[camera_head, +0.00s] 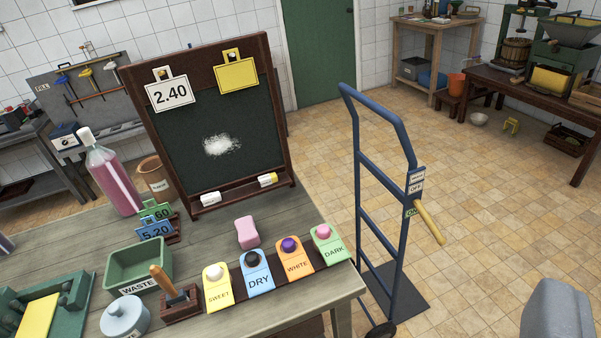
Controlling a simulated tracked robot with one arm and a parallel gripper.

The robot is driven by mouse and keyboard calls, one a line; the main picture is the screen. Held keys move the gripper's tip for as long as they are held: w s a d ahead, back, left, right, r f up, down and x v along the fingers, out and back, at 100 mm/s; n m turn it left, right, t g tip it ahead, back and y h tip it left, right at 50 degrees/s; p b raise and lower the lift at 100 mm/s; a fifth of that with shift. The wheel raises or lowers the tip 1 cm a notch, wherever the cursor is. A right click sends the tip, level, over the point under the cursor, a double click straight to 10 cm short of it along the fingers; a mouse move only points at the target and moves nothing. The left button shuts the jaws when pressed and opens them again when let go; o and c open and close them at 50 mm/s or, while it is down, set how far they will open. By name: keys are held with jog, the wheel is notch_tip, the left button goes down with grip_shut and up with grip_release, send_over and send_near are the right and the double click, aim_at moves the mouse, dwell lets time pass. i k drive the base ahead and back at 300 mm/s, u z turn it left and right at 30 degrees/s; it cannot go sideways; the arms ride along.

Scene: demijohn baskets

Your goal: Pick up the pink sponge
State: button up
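The pink sponge (248,232) is a small block lying on the grey wooden table (215,238). It sits in front of the chalkboard (215,125) and behind the row of coloured cards marked SWEET, DRY, WHITE and DARK. Nothing touches it from above, and its top and front show. My gripper's fingers do not show in this view. A grey rounded part at the bottom right corner may be mine, but I cannot tell.
Left of the sponge are a green WASTE tray (140,267), a wooden-handled stamp (178,297) and a pink bottle (112,178). The DRY card (257,277) stands close in front. A blue hand truck (365,160) stands right of the table. Open tiled floor lies beyond.

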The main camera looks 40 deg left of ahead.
aim_at(249, 238)
jog(key=u, duration=0.75)
jog(key=i, duration=1.25)
jog(key=u, duration=0.75)
